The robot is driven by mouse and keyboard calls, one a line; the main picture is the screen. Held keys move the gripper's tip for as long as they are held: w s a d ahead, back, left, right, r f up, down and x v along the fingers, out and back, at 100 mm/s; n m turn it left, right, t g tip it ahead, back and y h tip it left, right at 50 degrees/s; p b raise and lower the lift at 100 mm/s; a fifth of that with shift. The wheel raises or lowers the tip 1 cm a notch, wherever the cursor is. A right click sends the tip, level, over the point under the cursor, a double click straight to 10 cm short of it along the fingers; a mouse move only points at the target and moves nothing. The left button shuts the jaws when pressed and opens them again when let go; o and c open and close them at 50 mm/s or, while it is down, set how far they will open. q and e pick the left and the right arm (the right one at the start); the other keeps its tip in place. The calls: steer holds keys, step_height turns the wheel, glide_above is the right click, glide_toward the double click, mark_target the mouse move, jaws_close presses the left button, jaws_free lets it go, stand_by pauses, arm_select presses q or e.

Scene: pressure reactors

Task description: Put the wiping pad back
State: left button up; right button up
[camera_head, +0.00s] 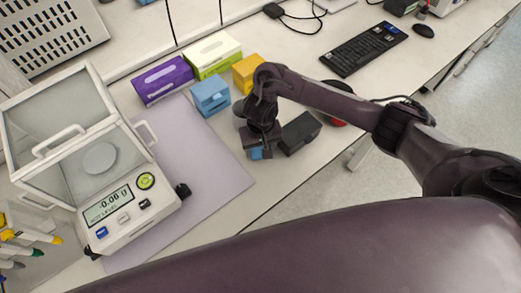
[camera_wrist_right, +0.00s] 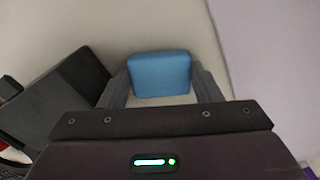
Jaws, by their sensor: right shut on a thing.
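The wiping pad (camera_head: 256,153) is a small blue block, mostly hidden by my right gripper (camera_head: 261,145) in the head view. In the right wrist view the pad (camera_wrist_right: 160,74) sits between the two fingers of the right gripper (camera_wrist_right: 160,88), which is shut on it. The gripper points down over the white bench, just right of the lilac mat (camera_head: 205,160). I cannot tell whether the pad touches the bench. A light blue box (camera_head: 210,96) with a dark opening stands behind and left of the gripper. My left gripper is not in view.
A black block (camera_head: 300,132) stands close right of the gripper; it also shows in the wrist view (camera_wrist_right: 62,98). Purple (camera_head: 162,80), green-white (camera_head: 213,54) and yellow (camera_head: 248,70) boxes line the back. A balance (camera_head: 120,215) stands left; a keyboard (camera_head: 363,48) lies far right.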

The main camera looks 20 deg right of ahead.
mark_target(260, 150)
stand_by(0.3)
steer(key=o, duration=0.7)
steer(key=shift+f, duration=0.15)
steer(key=shift+c, duration=0.2)
step_height(260, 150, up, 12)
steer(key=p, duration=0.6)
steer(key=shift+r, duration=0.2)
